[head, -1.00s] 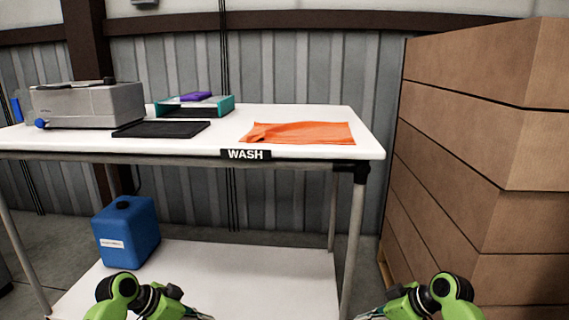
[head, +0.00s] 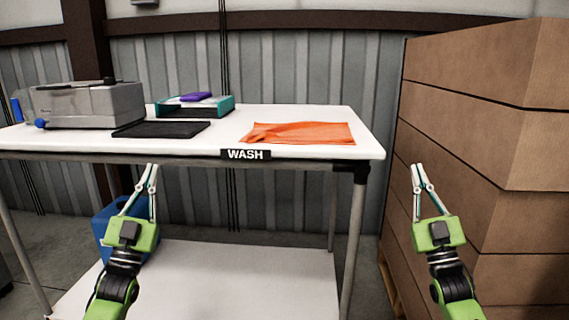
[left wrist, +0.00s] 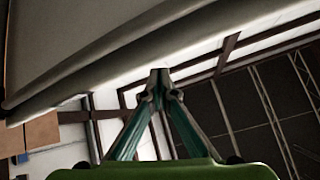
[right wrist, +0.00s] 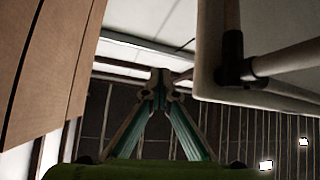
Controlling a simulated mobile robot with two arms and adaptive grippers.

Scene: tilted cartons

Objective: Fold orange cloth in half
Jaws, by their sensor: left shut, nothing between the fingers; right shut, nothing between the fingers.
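The orange cloth (head: 300,133) lies flat on the right part of the white table top, near its front edge. Its left end looks a little bunched. My left gripper (head: 152,168) is shut and empty, pointing up in front of the table's front edge, left of the cloth. It also shows shut in the left wrist view (left wrist: 160,76). My right gripper (head: 416,167) is shut and empty, pointing up to the right of the table's corner, beside the cartons. It also shows shut in the right wrist view (right wrist: 160,78). Neither gripper touches the cloth.
The table (head: 330,113) also bears a black tray (head: 161,129), a teal bin with a purple item (head: 196,97) and a grey machine (head: 88,105). Stacked cartons (head: 480,140) stand close on the right.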

